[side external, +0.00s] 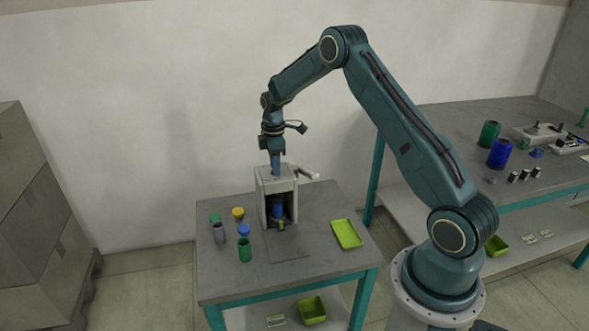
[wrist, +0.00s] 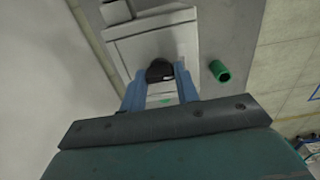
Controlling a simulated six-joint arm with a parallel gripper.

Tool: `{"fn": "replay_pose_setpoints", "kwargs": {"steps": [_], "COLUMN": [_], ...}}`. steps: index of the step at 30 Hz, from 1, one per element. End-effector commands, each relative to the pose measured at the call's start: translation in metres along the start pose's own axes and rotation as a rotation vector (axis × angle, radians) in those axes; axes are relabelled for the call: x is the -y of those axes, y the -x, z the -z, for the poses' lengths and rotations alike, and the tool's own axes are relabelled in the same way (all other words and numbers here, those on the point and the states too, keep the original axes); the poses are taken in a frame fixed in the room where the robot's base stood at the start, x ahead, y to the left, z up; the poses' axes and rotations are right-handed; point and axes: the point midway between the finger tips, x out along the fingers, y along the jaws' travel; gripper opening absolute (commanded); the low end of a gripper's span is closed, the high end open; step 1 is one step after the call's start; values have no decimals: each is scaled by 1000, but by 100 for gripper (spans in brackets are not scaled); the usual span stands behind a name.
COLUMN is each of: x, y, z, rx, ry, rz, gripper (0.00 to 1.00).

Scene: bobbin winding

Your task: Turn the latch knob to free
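A grey box-shaped winding machine (side external: 282,186) stands on the table, with an open front and a blue part (side external: 278,211) inside. A dark latch knob (wrist: 160,71) shows on its top face in the wrist view; my gripper hides it in the side view. My gripper (side external: 276,173) points straight down onto the top of the box. In the wrist view its two blue fingers (wrist: 161,76) flank the knob, with no clear gap on either side, so they look shut on it. How far the knob is turned is hard to tell.
A pale handle (side external: 309,174) juts from the machine's right side.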

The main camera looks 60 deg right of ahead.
Motion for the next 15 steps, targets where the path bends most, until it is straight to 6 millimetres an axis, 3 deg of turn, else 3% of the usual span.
{"fn": "replay_pose_setpoints", "kwargs": {"steps": [15], "x": [0], "y": [0], "z": [0], "rx": [0], "ry": [-77], "rz": [2], "gripper": [8]}}
